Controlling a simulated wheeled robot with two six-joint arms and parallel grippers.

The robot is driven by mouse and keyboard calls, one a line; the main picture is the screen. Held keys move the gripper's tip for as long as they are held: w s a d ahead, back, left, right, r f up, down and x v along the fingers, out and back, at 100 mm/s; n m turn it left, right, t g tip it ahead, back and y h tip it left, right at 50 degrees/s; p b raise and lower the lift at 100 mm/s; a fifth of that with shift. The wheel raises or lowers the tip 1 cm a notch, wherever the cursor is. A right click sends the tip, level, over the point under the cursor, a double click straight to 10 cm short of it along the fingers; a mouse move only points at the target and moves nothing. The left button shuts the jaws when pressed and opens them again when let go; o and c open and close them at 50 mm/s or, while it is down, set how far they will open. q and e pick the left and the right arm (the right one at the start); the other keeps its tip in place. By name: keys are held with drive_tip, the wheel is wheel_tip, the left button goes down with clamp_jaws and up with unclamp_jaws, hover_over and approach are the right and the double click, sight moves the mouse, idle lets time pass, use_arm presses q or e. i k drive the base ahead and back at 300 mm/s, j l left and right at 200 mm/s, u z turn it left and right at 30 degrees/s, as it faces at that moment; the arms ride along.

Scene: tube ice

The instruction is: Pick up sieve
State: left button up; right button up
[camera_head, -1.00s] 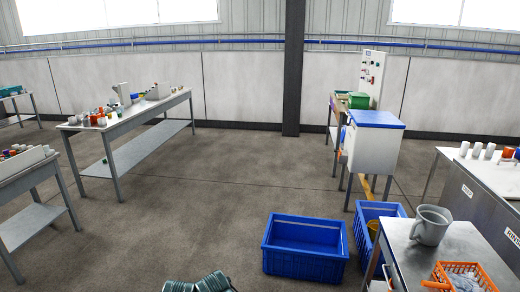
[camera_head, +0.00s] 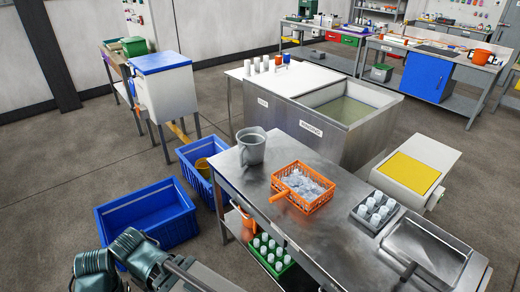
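An orange slatted basket with a handle (camera_head: 304,203), which looks like the sieve, sits upright on the metal table (camera_head: 345,232). It holds clear ice pieces (camera_head: 303,185). Its handle points to the lower left of the picture. Teal and grey parts of my own arms show at the bottom left, apart from the basket. Neither gripper's fingers can be made out in the view.
A grey jug (camera_head: 251,148) stands left of the basket. A tray of white cups (camera_head: 376,211) and a metal tray (camera_head: 427,250) are to the right. Blue crates (camera_head: 148,217) stand on the floor at left. Behind is a rinsing sink (camera_head: 318,125).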

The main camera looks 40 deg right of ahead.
sight(307, 193)
drive_tip(key=i+l+z, duration=0.2)
drive_tip(key=z, duration=0.2)
drive_tip(key=i+l+z, duration=0.2)
drive_tip(key=z, duration=0.25)
drive_tip(key=i+l+z, duration=0.2)
drive_tip(key=i+l, duration=0.05)
drive_tip(key=l, duration=0.1)
